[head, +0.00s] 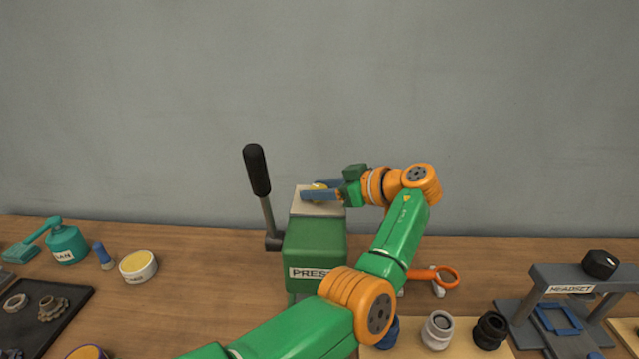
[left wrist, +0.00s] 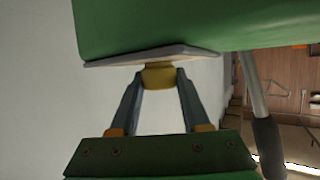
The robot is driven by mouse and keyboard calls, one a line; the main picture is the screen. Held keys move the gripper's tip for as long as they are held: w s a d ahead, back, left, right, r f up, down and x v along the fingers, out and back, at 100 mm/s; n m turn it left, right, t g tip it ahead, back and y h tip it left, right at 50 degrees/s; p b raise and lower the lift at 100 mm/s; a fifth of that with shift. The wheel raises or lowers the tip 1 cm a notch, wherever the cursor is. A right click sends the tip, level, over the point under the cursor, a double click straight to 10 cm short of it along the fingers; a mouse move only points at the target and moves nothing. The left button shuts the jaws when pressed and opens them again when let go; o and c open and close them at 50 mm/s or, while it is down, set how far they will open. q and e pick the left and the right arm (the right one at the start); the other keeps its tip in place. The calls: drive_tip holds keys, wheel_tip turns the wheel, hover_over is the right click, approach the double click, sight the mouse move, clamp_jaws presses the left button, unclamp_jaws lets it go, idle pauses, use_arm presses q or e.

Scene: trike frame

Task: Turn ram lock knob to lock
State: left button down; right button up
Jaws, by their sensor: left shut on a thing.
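The green press (head: 315,243), labelled PRESS, stands on the table with a pale plate (head: 318,209) on its top. The yellow ram lock knob (head: 318,186) sits on that plate and is partly hidden by my fingers in the head view. My left gripper (head: 322,191) reaches in from the right side of the press and is shut on the knob. In the left wrist view the two blue-grey fingertips (left wrist: 159,80) hold the yellow knob (left wrist: 158,74) from both sides, against the plate (left wrist: 115,59). The knob's lock marking cannot be read. My right gripper is not in view.
The press lever (head: 257,172) with its black grip stands up just left of the press. An orange-handled tool (head: 447,277) lies to the right. A grey HEADSET stand (head: 570,275) is far right. A teal oil can (head: 66,243) and a yellow-topped tin (head: 138,266) are left.

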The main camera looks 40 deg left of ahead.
use_arm(q)
drive_tip(key=shift+c, duration=1.9)
unclamp_jaws()
drive_tip(key=shift+w+d+b, duration=0.1)
drive_tip(key=shift+d+b, duration=0.25)
drive_tip(key=shift+d, duration=0.05)
drive_tip(key=v, duration=0.6)
drive_tip(key=shift+a+r, duration=0.15)
drive_tip(key=shift+r, duration=0.05)
drive_tip(key=shift+d, duration=0.25)
